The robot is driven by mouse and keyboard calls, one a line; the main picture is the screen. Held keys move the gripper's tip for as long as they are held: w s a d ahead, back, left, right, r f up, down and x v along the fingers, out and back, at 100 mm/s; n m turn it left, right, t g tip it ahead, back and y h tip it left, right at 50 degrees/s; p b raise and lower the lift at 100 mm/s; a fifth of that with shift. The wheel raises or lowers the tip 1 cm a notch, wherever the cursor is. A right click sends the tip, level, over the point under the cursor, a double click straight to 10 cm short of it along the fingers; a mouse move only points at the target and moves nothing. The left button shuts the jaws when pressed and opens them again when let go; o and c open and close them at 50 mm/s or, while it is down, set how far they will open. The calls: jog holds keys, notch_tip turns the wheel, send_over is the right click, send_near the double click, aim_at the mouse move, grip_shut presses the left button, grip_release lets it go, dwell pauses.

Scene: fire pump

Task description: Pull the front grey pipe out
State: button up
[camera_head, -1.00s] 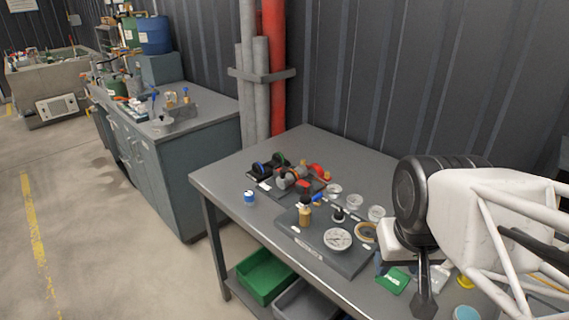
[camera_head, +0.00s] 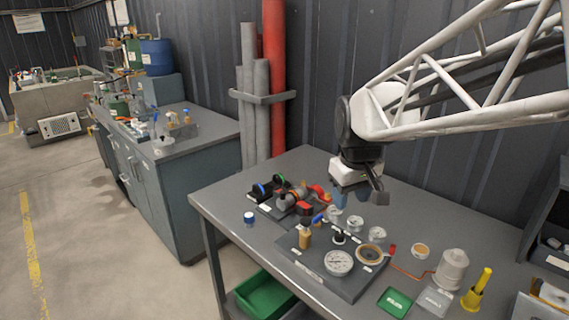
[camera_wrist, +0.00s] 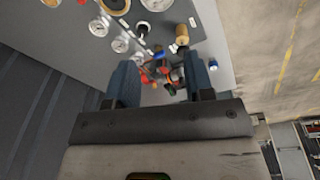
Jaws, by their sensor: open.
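The front grey pipe (camera_head: 262,130) stands upright against the dark wall, behind the table's far left corner. Another grey pipe (camera_head: 247,55) and a thick red pipe (camera_head: 273,40) stand close beside it. A grey bracket (camera_head: 278,97) runs across the pipes, and their lower ends are hidden behind the benches. My gripper (camera_head: 348,198) hangs over the back middle of the table, to the right of the pipes and well apart from them. Its blue fingers are open and empty in the wrist view (camera_wrist: 160,82). The pipes do not clearly show in the wrist view.
A workbench (camera_head: 185,190) with small items stands left. The floor at far left is clear.

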jog(key=w+a+f+n, duration=0.2)
jog(key=w+a, duration=0.1)
jog(key=w, duration=0.5)
jog(key=w+a+f+n, duration=0.2)
jog(key=w+a, duration=0.1)
jog(key=w, duration=0.6)
jog(key=n+g, duration=0.2)
jog(key=n, duration=0.1)
send_over(283, 192)
jog(key=f, duration=0.8)
jog(key=shift+w+a+f, duration=0.1)
jog(key=shift+w+f, duration=0.1)
jog(key=shift+f, duration=0.05)
jog(key=shift+f, duration=0.1)
jog(key=shift+f, duration=3.8)
grip_shut()
